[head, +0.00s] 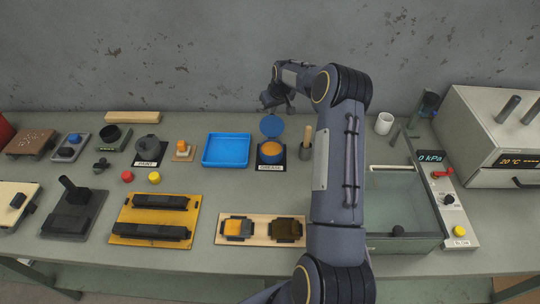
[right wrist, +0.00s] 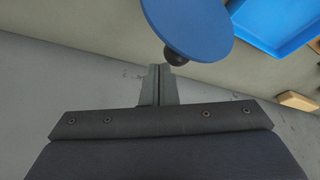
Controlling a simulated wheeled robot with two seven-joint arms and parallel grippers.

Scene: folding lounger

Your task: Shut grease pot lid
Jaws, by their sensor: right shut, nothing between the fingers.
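The grease pot (head: 271,151) is a dark pot with orange grease showing inside, on a black base with a label that reads GREASE. Its round blue lid (head: 271,126) stands raised at the pot's back edge, so the pot is open. My right gripper (head: 275,106) is behind the lid, shut and empty. In the right wrist view the shut fingertips (right wrist: 158,68) are close to the dark knob (right wrist: 175,57) on the back of the blue lid (right wrist: 188,22). I cannot tell whether they touch. My left gripper is not in view.
A blue tray (head: 227,150) lies left of the pot. A container with a wooden handle (head: 307,140) stands just right of it, near my right arm. A glass-sided tank (head: 400,205) is farther right. The grey wall (head: 180,50) rises behind the bench.

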